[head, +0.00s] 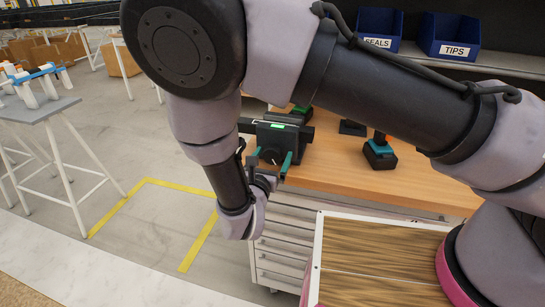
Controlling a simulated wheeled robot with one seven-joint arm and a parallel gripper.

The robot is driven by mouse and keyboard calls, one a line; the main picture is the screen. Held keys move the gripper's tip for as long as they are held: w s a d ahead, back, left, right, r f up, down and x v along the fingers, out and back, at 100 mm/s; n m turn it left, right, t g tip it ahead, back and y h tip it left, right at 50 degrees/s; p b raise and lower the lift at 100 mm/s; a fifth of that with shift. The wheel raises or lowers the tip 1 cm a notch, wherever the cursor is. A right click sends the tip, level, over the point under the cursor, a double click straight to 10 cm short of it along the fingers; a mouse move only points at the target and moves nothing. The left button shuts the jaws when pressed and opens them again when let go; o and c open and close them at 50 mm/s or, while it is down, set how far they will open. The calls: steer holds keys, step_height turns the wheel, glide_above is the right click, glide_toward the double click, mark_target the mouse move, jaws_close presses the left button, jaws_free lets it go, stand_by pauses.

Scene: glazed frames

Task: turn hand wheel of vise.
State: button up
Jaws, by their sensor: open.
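The vise (291,136) is a dark block with a bright green strip on top, standing at the left end of the wooden workbench (330,177). Its hand wheel appears as a small dark round part (271,156) on the near face. My gripper (270,161) is in front of the vise, its two teal fingers apart, one at each side of the round part. I cannot tell whether the fingers touch it.
A cordless tool with a teal and black base (380,154) stands on the bench to the right. Blue bins labelled SEALS (378,29) and TIPS (449,36) sit on a shelf behind. White drawers (283,235) are below the bench. A grey stool-like table (40,111) stands left; the yellow-marked floor is clear.

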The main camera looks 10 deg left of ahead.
steer(key=c, duration=1.3)
steer(key=shift+c, duration=0.2)
steer(key=m, duration=0.4)
steer(key=shift+m, duration=0.3)
steer(key=m, duration=0.4)
steer(key=shift+a+m, duration=0.1)
steer(key=shift+m, duration=0.2)
steer(key=m, duration=0.4)
steer(key=shift+s+m, duration=0.1)
steer(key=shift+m, duration=2)
